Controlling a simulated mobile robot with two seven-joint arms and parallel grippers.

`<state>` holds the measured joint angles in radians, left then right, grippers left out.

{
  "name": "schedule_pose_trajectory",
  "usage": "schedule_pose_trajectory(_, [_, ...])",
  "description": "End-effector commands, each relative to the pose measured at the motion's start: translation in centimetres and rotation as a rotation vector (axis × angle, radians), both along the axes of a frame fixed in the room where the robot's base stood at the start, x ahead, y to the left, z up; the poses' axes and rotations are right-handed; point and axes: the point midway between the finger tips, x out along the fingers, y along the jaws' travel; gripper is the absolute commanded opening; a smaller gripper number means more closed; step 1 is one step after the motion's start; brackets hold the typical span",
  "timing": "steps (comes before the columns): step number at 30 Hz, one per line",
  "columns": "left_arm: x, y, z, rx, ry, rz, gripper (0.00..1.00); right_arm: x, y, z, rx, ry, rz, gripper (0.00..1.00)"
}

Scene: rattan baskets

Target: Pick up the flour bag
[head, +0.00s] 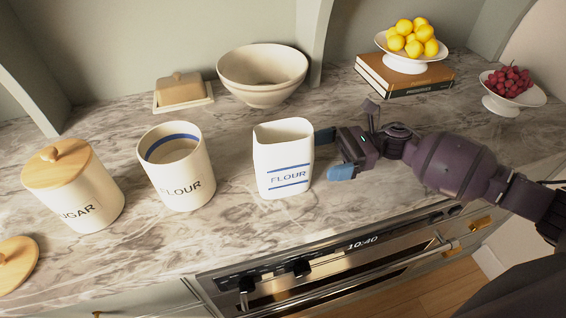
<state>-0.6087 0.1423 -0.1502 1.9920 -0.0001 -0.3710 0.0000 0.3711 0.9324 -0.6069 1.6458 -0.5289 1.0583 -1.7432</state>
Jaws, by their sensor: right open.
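The flour bag (284,160) is white with two blue lines and the word FLOUR. It stands upright on the marble counter, right of the flour canister (183,188). My right gripper (331,154) comes in from the right, with its fingers open beside the bag's right side. One finger is partly hidden by or close behind the bag's right edge, and the blue-tipped finger is in front. Whether either finger touches the bag I cannot tell. My left gripper is not in view.
A sugar canister (85,195) with wooden lid stands at left, a loose wooden lid (14,262) at the front left. The oven (340,262) lies below the counter edge.

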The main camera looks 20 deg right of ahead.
Motion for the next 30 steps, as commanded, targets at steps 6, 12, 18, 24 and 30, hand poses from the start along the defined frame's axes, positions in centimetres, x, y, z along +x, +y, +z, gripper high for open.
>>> schedule_pose_trajectory(6, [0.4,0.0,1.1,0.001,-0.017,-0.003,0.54,0.0,2.4,0.2,0.001,-0.001,0.002,1.00])
schedule_pose_trajectory(12, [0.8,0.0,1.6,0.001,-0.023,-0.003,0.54,0.0,3.8,0.3,0.002,-0.001,0.002,1.00])
schedule_pose_trajectory(18, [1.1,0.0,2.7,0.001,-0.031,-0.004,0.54,0.0,6.5,0.5,0.002,-0.002,0.002,1.00])
schedule_pose_trajectory(24, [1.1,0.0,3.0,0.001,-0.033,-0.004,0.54,0.0,7.9,0.2,0.001,0.001,0.000,1.00])
schedule_pose_trajectory(30, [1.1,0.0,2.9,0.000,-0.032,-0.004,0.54,0.0,7.9,0.1,0.000,0.001,0.000,1.00])
